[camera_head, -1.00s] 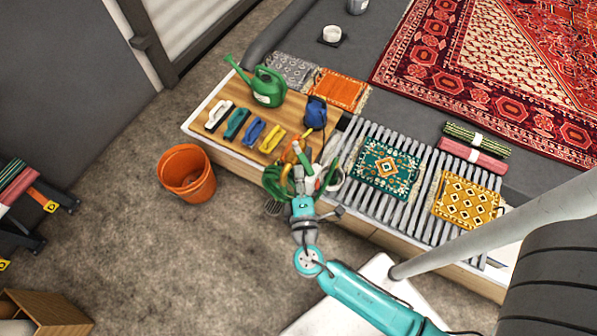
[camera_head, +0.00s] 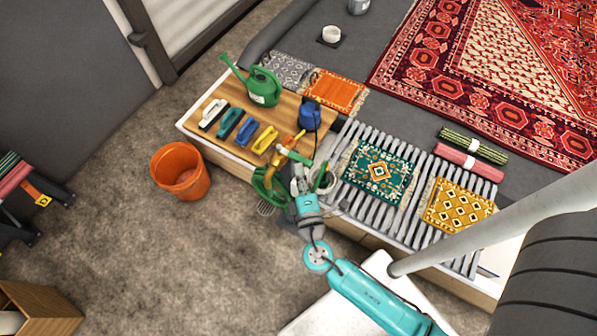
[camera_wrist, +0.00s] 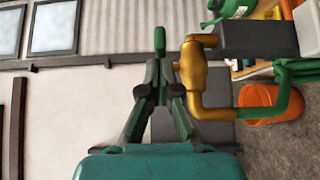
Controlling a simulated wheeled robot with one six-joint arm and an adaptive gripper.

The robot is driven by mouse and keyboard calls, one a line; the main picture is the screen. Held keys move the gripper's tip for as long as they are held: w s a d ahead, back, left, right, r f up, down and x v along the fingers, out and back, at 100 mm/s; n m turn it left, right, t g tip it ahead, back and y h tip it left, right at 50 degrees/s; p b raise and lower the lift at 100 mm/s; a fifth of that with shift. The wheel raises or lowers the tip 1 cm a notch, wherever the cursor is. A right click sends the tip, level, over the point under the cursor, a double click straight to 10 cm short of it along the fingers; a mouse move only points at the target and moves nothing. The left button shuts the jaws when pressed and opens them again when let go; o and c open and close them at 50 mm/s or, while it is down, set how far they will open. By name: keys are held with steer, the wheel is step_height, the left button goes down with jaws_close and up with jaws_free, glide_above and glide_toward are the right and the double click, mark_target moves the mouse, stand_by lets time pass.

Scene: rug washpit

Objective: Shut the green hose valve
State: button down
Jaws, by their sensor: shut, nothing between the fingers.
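The valve has a brass body (camera_wrist: 194,68), right of my gripper (camera_wrist: 157,72) in the wrist view. Its green lever handle (camera_wrist: 159,40) shows just beyond my fingertips. My fingers are shut with nothing between them; whether they touch the handle I cannot tell. In the head view, the green handle (camera_head: 297,157) lies across the top of the brass pipe (camera_head: 276,161), and my gripper (camera_head: 299,182) is just below and right of it. A coiled green hose (camera_head: 264,187) hangs from the pipe at the bench's front edge and also shows in the wrist view (camera_wrist: 288,95).
A wooden board (camera_head: 214,143) beside the valve holds a green watering can (camera_head: 263,88), several brushes and a blue item (camera_head: 310,115). An orange bucket (camera_head: 181,171) stands on the floor left. Small rugs lie on the slatted rack (camera_head: 405,215).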

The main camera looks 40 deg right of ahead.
steer(key=shift+d, duration=0.5)
steer(key=shift+a, duration=0.1)
stand_by(0.3)
